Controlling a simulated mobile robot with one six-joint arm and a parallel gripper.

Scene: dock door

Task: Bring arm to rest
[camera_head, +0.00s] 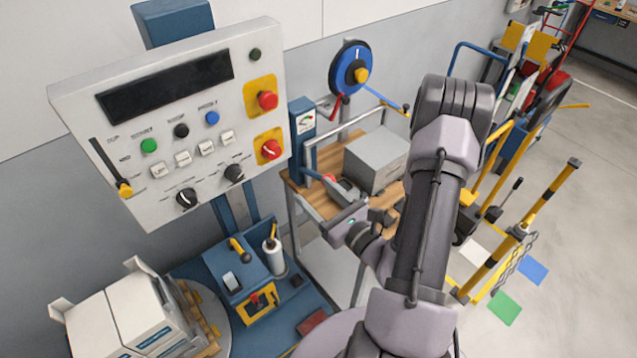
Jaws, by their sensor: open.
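My arm rises from the bottom of the picture to a bent elbow at the upper right, then folds back down. My gripper (340,196) is at the end of the folded forearm, left of the upper arm. It is open and I see nothing held in it. From this view it overlaps the wooden-topped bench (313,199), beside a grey box (377,158). I cannot tell its exact height above the bench. Part of the wrist and bench is hidden behind my arm.
A control panel (160,195) with buttons and a red stop button (267,100) stands at the left. White cartons (130,315) sit below it. Yellow posts (550,205) stand right; open floor (590,180) lies beyond.

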